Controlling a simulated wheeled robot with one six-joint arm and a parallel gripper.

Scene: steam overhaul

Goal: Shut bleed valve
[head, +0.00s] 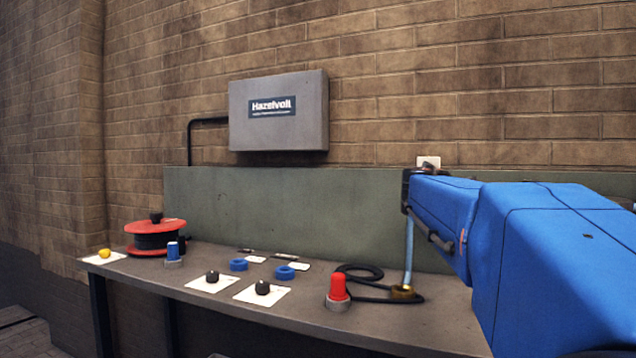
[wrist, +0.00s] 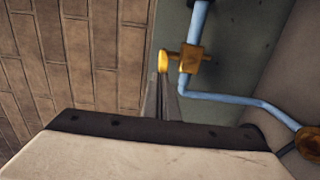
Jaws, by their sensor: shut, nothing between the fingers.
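The bleed valve shows in the wrist view as a brass body (wrist: 190,59) on a light blue pipe (wrist: 225,99). Its yellow handle (wrist: 163,61) sticks out to the left of the body. My gripper (wrist: 164,80) is shut and empty, its narrow grey fingertips just below the handle in the picture. I cannot tell whether they touch it. In the head view my blue arm covers the valve and the gripper; only a lower length of the pipe (head: 409,256) and its brass base (head: 402,292) show.
The bench (head: 385,315) holds a red lamp-like piece (head: 338,289), a black cable loop (head: 375,273), blue rings (head: 285,273), black knobs on white cards and a red reel (head: 150,249). A grey Hazelvolt box (head: 278,130) hangs on the brick wall behind the green backboard (head: 280,205).

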